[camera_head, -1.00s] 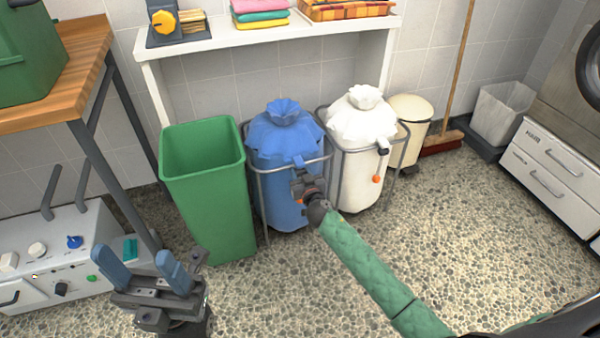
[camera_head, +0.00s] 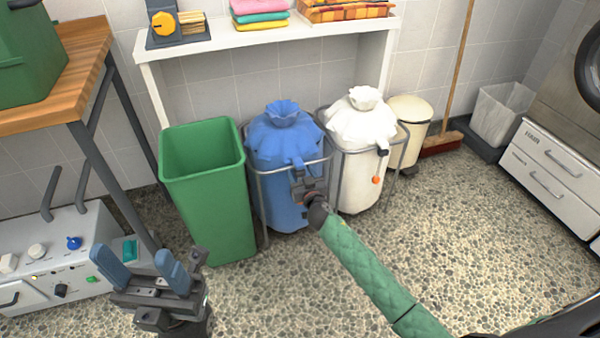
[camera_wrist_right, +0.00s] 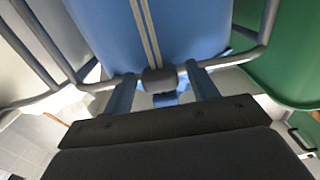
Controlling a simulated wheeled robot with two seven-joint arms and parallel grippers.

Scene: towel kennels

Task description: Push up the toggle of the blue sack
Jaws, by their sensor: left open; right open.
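The blue sack (camera_head: 278,150) hangs in a grey metal frame, its gathered top puffed above the ring. In the right wrist view the blue sack (camera_wrist_right: 190,28) fills the top middle, with two pale cords (camera_wrist_right: 146,32) leading to a dark toggle (camera_wrist_right: 159,80). My right gripper (camera_wrist_right: 163,92) is open, one blue finger on each side of the toggle; I cannot tell whether they touch it. In the head view my right gripper (camera_head: 309,182) is at the sack's front, and the toggle cannot be made out there. My left gripper (camera_head: 146,268) is open and empty at lower left.
A green bin (camera_head: 215,195) stands left of the blue sack, and a white sack (camera_head: 360,130) with its own dark toggle and orange ball stands right. A white shelf (camera_head: 270,38) runs behind. A control box (camera_head: 50,250) is at lower left.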

